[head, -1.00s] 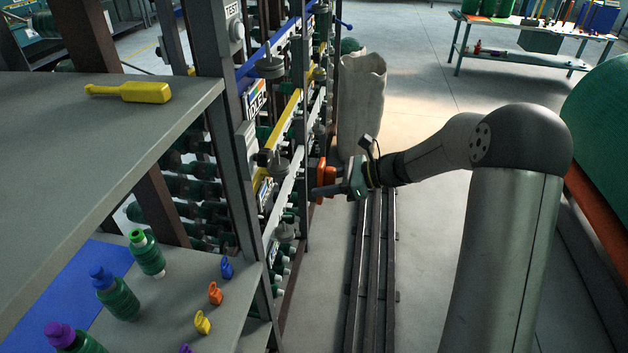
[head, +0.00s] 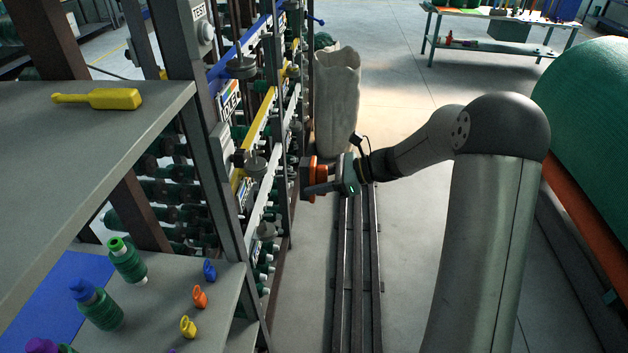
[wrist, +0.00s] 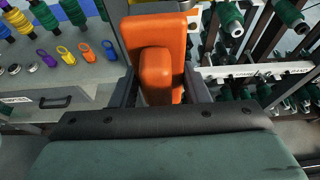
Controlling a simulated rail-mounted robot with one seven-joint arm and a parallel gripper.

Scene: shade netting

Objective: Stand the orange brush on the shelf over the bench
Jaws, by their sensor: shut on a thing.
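The orange brush (wrist: 165,45) is in my gripper (wrist: 162,80), with a finger on each side of its handle in the wrist view. In the head view the brush (head: 314,170) shows partly beside my gripper (head: 322,187), in the aisle beside the rack, clear of the shelf. The grey shelf (head: 130,130) over the bench is at the upper left. A yellow brush (head: 100,98) lies on its side near the shelf's back. The grey bench (head: 225,300) is lower, below the shelf. The brush's far end is hard to make out in the head view.
A dark upright post (head: 195,110) and a rack of green spools (head: 170,195) stand between shelf and gripper. A pale sack (head: 337,100) stands behind the gripper.

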